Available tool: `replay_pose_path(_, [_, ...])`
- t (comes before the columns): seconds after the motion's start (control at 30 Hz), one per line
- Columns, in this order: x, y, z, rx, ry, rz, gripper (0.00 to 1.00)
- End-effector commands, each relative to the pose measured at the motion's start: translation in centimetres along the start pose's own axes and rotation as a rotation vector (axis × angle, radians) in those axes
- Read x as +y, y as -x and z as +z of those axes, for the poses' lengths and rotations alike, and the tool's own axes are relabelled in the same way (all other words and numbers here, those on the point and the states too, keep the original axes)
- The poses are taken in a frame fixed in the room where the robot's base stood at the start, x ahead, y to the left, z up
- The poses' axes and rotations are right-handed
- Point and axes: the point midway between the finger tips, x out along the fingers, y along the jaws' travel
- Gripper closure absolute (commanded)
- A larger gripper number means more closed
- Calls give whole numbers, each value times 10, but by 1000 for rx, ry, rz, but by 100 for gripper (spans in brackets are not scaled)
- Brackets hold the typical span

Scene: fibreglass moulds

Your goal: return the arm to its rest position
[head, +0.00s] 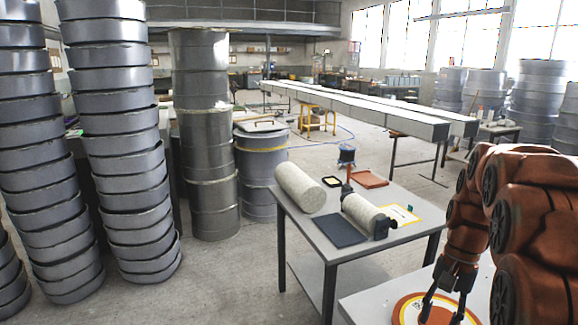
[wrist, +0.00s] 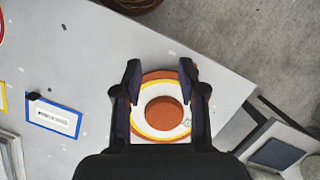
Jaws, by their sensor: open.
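My arm (head: 535,215), orange-brown with dark joints, stands folded at the right of the head view. My gripper (head: 441,310) hangs from it, pointing down over a round orange, white and yellow disc (head: 408,310) on a grey table. In the wrist view my gripper (wrist: 162,90) is open, its two dark fingers apart on either side of the disc (wrist: 160,112). Nothing is held between the fingers. I cannot tell how high the fingertips are above the disc.
A grey table (head: 290,205) ahead holds pale rolls (head: 300,187), a dark mat (head: 335,229) and an orange tray (head: 368,178). Tall stacks of grey rings (head: 120,130) stand left. In the wrist view, a blue-framed label (wrist: 52,117) lies left on the grey surface (wrist: 90,60).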

Motion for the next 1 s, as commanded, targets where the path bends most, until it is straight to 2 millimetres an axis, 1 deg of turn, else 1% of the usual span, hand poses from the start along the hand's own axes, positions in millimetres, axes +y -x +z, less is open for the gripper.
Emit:
replay_pose_path(0.03, [-5,0,16,10,37,10,59])
replay_pose_path(0.17, [-11,-7,51,29,125,33,59])
replay_pose_path(0.2, [-12,-11,62,31,154,41,59])
replay_pose_path(0.47, [-11,-32,129,60,340,87,59])
replay_pose_path(0.6, [-3,-48,163,72,444,114,59])
replay_pose_path(0.8, [12,-72,205,96,598,147,59])
replay_pose_path(0.9, [23,-85,222,100,668,165,59])
replay_pose_path(1.0, [31,-94,233,112,723,174,59])
